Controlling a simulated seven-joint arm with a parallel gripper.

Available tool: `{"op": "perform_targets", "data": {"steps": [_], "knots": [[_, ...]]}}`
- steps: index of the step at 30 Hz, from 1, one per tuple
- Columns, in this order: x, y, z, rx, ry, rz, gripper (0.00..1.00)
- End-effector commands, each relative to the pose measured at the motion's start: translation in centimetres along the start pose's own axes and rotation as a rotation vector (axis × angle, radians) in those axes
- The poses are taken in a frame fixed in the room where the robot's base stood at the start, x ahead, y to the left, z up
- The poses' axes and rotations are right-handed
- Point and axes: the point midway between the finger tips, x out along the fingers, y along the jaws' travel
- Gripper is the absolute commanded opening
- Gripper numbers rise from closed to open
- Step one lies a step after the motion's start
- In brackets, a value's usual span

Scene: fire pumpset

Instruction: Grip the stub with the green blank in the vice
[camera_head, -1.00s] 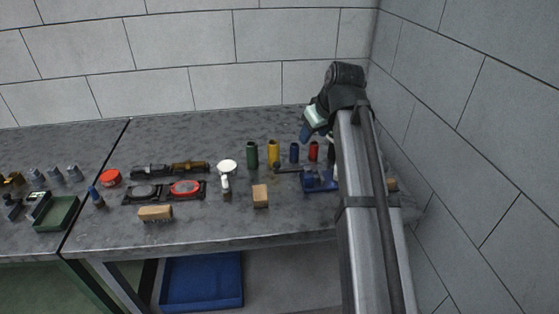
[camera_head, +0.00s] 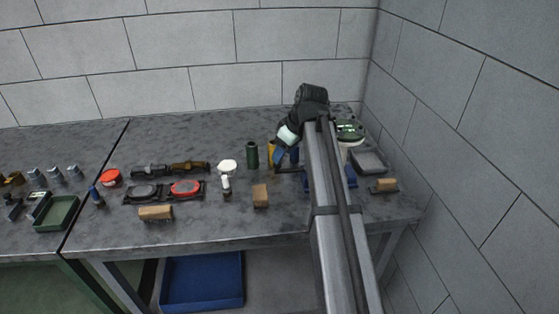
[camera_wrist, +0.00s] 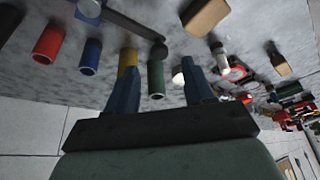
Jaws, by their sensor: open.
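The dark green stub (camera_head: 252,154) stands upright on the bench, left of the yellow stub (camera_head: 271,151). In the wrist view the green stub (camera_wrist: 156,78) shows between my two fingers, apart from both. The yellow stub (camera_wrist: 128,60) is partly behind one finger there. My gripper (camera_head: 280,158) is open and empty, just right of the green stub in the head view; its spread blue fingers (camera_wrist: 160,56) show in the wrist view. The blue vice (camera_head: 350,177) is mostly hidden by my arm in the head view.
Blue (camera_wrist: 90,56) and red (camera_wrist: 48,44) stubs stand beyond the yellow one. A wooden block (camera_head: 260,195) and a white-topped item (camera_head: 227,167) are close by. A grey tray (camera_head: 369,160) and a green-topped round item (camera_head: 349,130) lie at the right, near the wall.

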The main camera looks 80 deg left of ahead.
Motion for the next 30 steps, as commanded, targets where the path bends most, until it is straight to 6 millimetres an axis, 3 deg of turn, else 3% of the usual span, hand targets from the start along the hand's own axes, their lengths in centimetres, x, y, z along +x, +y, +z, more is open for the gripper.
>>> {"op": "perform_targets", "data": {"steps": [3, 9, 23, 30], "knots": [[1.9, 0.0, 0.0, 0.000, -0.001, 0.000, 0.52], [4.0, 0.1, 0.0, 0.001, -0.001, 0.000, 0.52], [4.8, 0.1, 0.0, 0.001, 0.000, 0.001, 0.52], [4.8, 0.1, 0.0, 0.001, 0.000, 0.001, 0.29]]}}
